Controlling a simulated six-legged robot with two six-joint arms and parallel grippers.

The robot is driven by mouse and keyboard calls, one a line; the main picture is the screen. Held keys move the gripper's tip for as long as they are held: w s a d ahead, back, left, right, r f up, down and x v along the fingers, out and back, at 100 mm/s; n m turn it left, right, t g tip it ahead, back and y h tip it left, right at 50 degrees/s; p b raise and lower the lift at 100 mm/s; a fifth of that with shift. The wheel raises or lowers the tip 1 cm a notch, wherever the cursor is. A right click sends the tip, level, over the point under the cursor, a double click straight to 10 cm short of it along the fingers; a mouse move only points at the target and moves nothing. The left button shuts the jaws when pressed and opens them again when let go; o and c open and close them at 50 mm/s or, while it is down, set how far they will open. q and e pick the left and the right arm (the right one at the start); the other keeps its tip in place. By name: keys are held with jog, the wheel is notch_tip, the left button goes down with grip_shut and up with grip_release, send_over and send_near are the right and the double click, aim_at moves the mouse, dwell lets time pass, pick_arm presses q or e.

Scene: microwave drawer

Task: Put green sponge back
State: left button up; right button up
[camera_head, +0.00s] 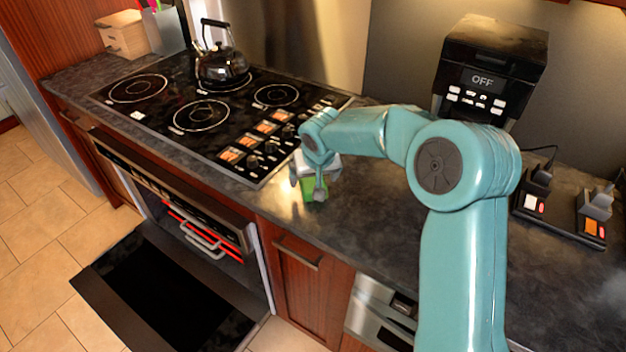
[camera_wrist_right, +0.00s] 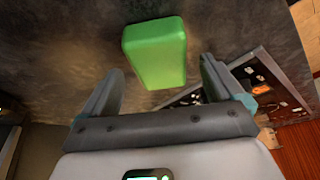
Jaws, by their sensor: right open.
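The green sponge (camera_head: 309,188) is at the counter beside the stove, partly hidden by my right gripper in the head view. In the right wrist view the sponge (camera_wrist_right: 155,52) is a green block just beyond the fingertips, roughly between their lines. My right gripper (camera_head: 316,187) is over the counter at the sponge; in the wrist view its fingers (camera_wrist_right: 160,80) are apart with nothing gripped between them. Whether a finger touches the sponge I cannot tell. My left gripper is not in view.
The dark counter (camera_head: 370,215) is clear around the sponge. The cooktop (camera_head: 200,105) with a kettle (camera_head: 222,62) is to the left. A black appliance marked OFF (camera_head: 490,70) stands at the back right. The oven door (camera_head: 160,290) hangs open below.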

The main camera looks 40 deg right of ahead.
jog(key=v, duration=1)
jog(key=shift+f, duration=0.15)
jog(key=shift+s+a, duration=0.1)
jog(key=shift+s, duration=0.05)
